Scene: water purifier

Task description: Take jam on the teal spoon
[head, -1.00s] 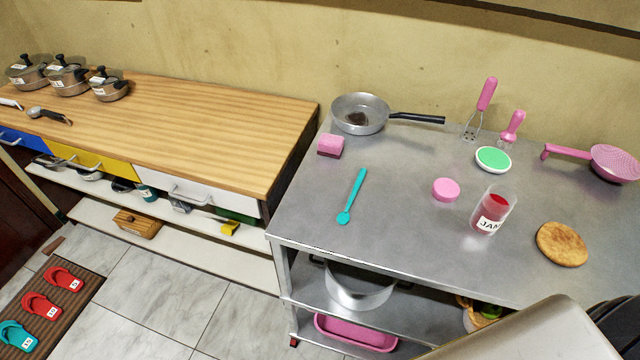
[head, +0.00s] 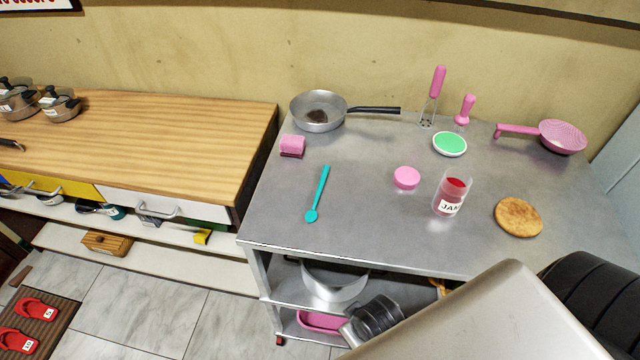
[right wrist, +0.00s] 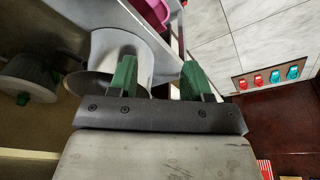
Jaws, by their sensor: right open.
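The teal spoon (head: 318,192) lies flat on the grey metal table, its bowl toward the front edge. The jam jar (head: 449,207), clear with red jam inside and a JAM label, stands upright and open to the right of the spoon. A pink round lid (head: 406,177) lies beside the jar. My right gripper (right wrist: 160,82) is open with green fingers, apart from the spoon and jar; nothing is clearly held between its fingers. My right arm covers the lower right of the head view. My left gripper is not in view.
On the metal table (head: 370,235) are a frying pan (head: 318,112), a pink sponge (head: 292,145), a green-and-white round item (head: 449,144), a pink strainer (head: 562,137) and a flat round bread (head: 519,217). A metal pot (head: 332,288) sits on the shelf below. The tabletop around the spoon is clear.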

